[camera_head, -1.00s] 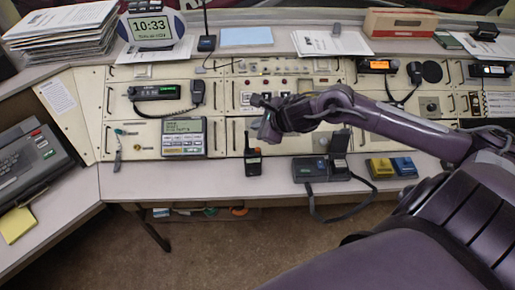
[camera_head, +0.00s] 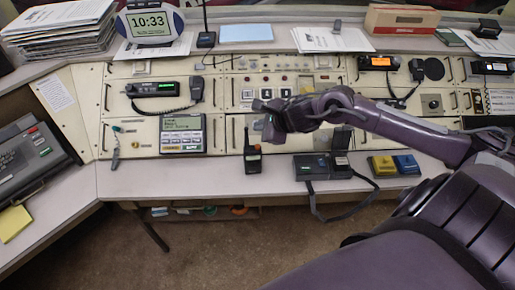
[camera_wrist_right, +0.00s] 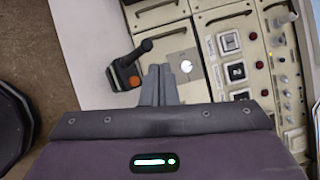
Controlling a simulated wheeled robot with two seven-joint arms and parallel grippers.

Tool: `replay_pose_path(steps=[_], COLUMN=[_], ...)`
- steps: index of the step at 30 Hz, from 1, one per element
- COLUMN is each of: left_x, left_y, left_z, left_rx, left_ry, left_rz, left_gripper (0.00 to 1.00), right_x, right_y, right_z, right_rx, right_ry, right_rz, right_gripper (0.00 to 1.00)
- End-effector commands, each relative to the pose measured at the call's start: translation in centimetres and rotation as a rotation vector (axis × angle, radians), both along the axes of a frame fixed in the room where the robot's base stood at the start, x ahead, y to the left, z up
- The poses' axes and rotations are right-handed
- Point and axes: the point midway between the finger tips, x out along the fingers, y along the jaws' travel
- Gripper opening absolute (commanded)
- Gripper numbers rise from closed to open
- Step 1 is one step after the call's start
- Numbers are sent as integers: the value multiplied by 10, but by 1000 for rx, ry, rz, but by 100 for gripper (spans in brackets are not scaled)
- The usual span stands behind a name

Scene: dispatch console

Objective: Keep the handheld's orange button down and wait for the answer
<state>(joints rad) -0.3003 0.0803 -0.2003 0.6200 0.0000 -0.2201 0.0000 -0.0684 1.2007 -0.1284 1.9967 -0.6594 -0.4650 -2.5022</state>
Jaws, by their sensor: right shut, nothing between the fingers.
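The handheld (camera_head: 252,160) is a small black radio with a stub antenna and an orange patch. It stands upright on the desk's front ledge against the cream console. In the right wrist view the handheld (camera_wrist_right: 124,73) lies left of my fingertips, with its orange button (camera_wrist_right: 134,81) facing up at its near edge. My right gripper (camera_head: 268,133) is above and slightly right of the handheld in the head view. Its fingers (camera_wrist_right: 160,72) are shut and empty, and appear apart from the orange button. My left gripper is out of view.
A dark cradle with an open lid (camera_head: 318,166) and a hanging cable stands right of the handheld. Yellow and blue boxes (camera_head: 394,165) lie further right. A keypad unit with a green screen (camera_head: 182,134) is to the left. The ledge left of the handheld is clear.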

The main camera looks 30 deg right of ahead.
Motion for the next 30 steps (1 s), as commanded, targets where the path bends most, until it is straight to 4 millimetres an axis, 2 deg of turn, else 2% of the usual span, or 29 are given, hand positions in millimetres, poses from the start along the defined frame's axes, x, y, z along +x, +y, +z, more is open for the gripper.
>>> replay_pose_path(steps=[1,3,10,14,30], left_x=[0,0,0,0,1], left_y=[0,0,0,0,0], left_z=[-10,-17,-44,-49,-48], left_rx=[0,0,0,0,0], left_ry=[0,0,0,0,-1], left_rz=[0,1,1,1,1], left_gripper=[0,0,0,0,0], right_x=[0,0,0,0,0], right_y=[0,0,-1,-1,0], right_z=[-14,-24,-52,-56,-54], right_rx=[2,2,-2,-1,0], right_ry=[2,1,-1,-1,-1], right_rz=[-2,-3,-1,0,-1], right_gripper=[0,0,0,0,0])
